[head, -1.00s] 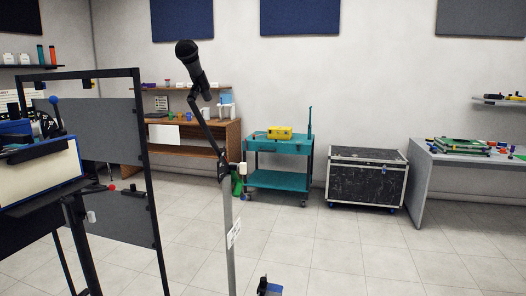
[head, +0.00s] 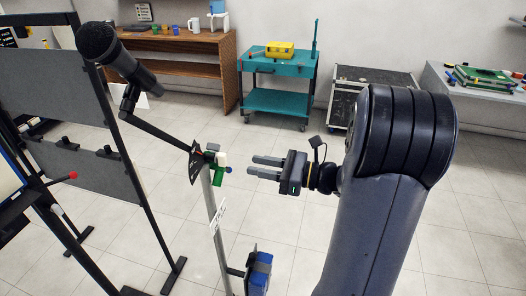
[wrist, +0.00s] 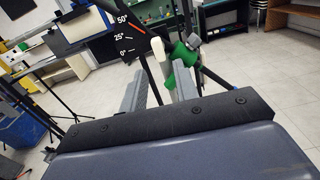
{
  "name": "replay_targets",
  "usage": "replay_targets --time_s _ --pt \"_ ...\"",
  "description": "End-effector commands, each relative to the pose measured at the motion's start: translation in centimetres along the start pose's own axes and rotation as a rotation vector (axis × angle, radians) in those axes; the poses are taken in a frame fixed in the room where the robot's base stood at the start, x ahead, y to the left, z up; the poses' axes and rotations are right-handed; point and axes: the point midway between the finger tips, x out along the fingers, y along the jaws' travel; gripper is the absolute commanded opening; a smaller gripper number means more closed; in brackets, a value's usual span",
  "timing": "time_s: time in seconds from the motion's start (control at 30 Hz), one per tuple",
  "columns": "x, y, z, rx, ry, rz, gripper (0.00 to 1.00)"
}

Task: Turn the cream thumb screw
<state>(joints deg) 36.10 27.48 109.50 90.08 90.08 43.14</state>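The cream thumb screw (head: 222,158) is a small pale knob at the joint of the microphone stand, beside a green part (head: 217,181). In the wrist view the cream thumb screw (wrist: 161,62) appears between and beyond my fingers, left of the green part (wrist: 185,54). A black angle plate (wrist: 128,32) marked 0°, 25° and 50° with a red pointer is left of it. My gripper (head: 253,166) is open and empty, to the right of the screw with a gap between them. Its two fingers also show in the wrist view (wrist: 160,72).
The microphone (head: 112,50) sits on a bent black boom on the grey post (head: 212,206). A blue part (head: 260,272) is low beside the post. A dark panel frame (head: 62,95) stands left. The teal cart (head: 276,100) is behind; floor between is clear.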

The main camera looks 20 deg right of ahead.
Motion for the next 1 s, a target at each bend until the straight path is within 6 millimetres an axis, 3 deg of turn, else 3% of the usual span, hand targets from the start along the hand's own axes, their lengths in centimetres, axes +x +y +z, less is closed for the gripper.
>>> replay_targets --time_s 0.5,0.8,1.0 --pt "6.1 0.1 0.0 -0.002 0.001 0.005 0.29" --pt "7.8 0.1 -0.1 -0.002 0.002 0.002 0.29" --pt "7.8 0.1 -0.1 -0.002 0.002 0.002 0.13"
